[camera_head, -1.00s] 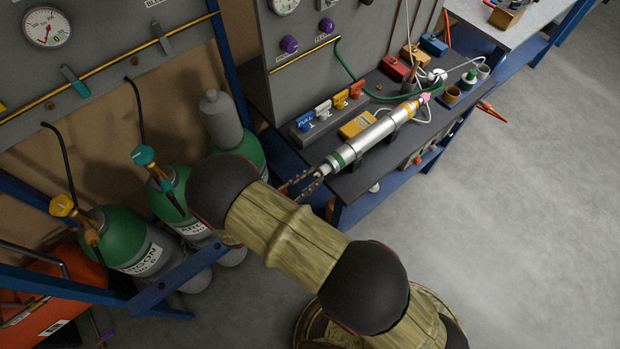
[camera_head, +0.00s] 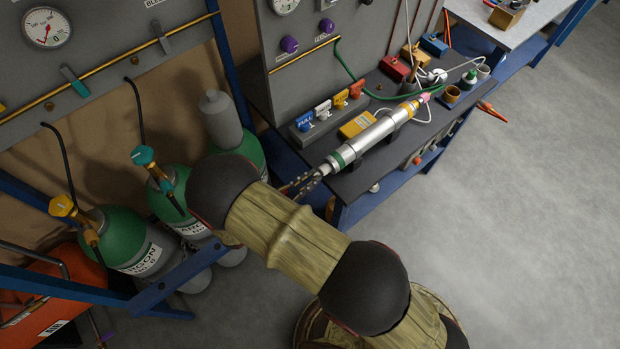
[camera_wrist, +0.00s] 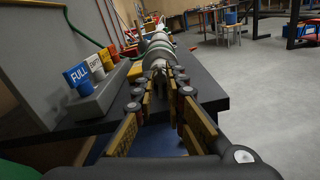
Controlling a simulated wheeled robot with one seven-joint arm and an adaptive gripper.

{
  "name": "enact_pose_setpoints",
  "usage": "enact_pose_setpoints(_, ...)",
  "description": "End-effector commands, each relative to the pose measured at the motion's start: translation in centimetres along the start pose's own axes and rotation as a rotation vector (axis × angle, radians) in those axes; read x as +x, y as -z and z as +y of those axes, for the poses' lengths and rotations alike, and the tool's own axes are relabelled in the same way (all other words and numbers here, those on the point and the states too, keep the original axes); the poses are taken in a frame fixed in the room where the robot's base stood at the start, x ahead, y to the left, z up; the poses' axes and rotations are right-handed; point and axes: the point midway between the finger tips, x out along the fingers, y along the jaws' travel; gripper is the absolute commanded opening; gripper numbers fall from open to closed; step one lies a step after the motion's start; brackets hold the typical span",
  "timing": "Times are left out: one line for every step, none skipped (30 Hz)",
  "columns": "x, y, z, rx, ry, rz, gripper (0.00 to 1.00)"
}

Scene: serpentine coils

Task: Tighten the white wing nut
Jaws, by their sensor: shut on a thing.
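A silver cylinder with a green band (camera_head: 365,140) lies in dark cradles on the bench. It also shows in the wrist view (camera_wrist: 158,48), running away from me. My gripper (camera_head: 317,173) is at its near end, with the fingers pointing along it. In the wrist view my gripper (camera_wrist: 160,76) has its fingertips closed in on a small pale fitting (camera_wrist: 158,65) at that end, which I take to be the white wing nut. The fingers partly hide it, so its wings and how far it is turned are not clear.
A grey block with blue, white and orange tags (camera_head: 322,118) and a yellow meter (camera_head: 357,125) sit left of the cylinder. Green gas bottles (camera_head: 125,240) stand left of my arm. The bench's dark front edge (camera_head: 400,160) is close. The floor (camera_head: 530,200) at right is clear.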

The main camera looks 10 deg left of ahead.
Motion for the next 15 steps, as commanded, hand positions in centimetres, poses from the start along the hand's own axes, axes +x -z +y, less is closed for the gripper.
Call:
enact_pose_setpoints(-0.01,0.09,-0.02,0.014,0.000,0.000,0.00)
enact_pose_setpoints(-0.02,0.10,-0.02,0.026,0.000,0.000,0.00)
enact_pose_setpoints(-0.02,0.11,-0.02,0.043,0.000,0.001,0.00)
enact_pose_setpoints(-0.02,0.12,-0.02,0.060,0.000,0.001,0.00)
enact_pose_setpoints(-0.02,0.12,-0.03,0.076,0.000,0.001,0.00)
enact_pose_setpoints(-0.02,0.14,-0.04,0.102,0.000,0.001,0.00)
enact_pose_setpoints(-0.02,0.16,-0.06,0.122,0.000,0.001,0.00)
enact_pose_setpoints(-0.02,0.19,-0.08,0.144,0.000,0.001,0.00)
enact_pose_setpoints(-0.02,0.21,-0.09,0.177,0.000,0.001,0.00)
enact_pose_setpoints(-0.02,0.21,-0.07,0.203,0.000,0.001,0.00)
enact_pose_setpoints(-0.03,0.21,-0.07,0.229,0.000,0.001,0.00)
enact_pose_setpoints(-0.03,0.24,-0.10,0.266,0.000,0.001,0.00)
enact_pose_setpoints(-0.02,0.27,-0.12,0.293,0.000,0.001,0.00)
enact_pose_setpoints(-0.03,0.28,-0.12,0.322,0.000,0.001,0.00)
enact_pose_setpoints(-0.04,0.27,-0.10,0.361,0.000,0.002,0.00)
